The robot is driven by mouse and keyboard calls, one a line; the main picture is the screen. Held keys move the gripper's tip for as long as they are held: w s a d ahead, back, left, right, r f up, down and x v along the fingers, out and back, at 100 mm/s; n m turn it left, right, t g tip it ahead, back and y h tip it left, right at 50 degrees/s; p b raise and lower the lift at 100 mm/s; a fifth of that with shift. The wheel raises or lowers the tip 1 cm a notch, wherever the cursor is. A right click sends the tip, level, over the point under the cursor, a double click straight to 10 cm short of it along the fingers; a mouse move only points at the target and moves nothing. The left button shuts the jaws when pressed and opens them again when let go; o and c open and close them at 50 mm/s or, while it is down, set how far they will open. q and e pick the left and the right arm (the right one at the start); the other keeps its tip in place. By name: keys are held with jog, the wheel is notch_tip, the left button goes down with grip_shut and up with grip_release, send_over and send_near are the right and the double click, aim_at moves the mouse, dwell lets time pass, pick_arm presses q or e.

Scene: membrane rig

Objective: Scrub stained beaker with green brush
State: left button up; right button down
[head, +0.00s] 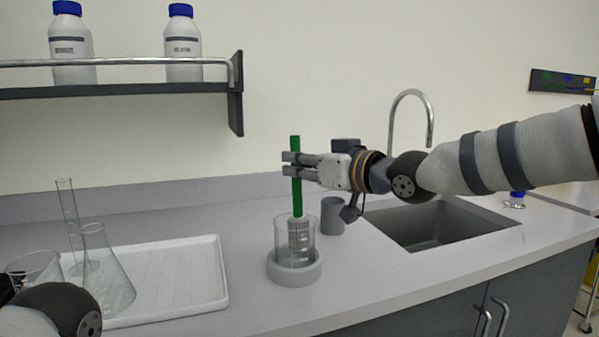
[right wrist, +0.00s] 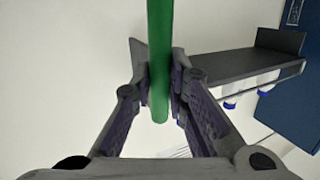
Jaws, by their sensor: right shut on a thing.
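The green brush (head: 296,178) stands upright in the head view, its grey bristle head down inside the clear beaker. The beaker (head: 308,240) sits in a round light-grey holder (head: 294,273) on the counter. My right gripper (head: 291,164) comes in from the right and is shut on the green handle above the beaker. The right wrist view shows the green handle (right wrist: 159,60) clamped between the two fingers. Any stain on the beaker is too small to make out. Part of my left arm shows at the lower left, but its gripper is out of view.
A white tray (head: 222,272) at the left bears glassware, including a conical flask (head: 104,275) and a tall cylinder (head: 70,215). A grey cup (head: 333,216) stands just behind the beaker. A sink (head: 440,226) with a faucet (head: 410,95) lies right. A shelf (head: 130,91) holds two bottles.

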aim_at(299, 185)
jog(key=shift+f, duration=2)
jog(key=shift+w+f, duration=0.1)
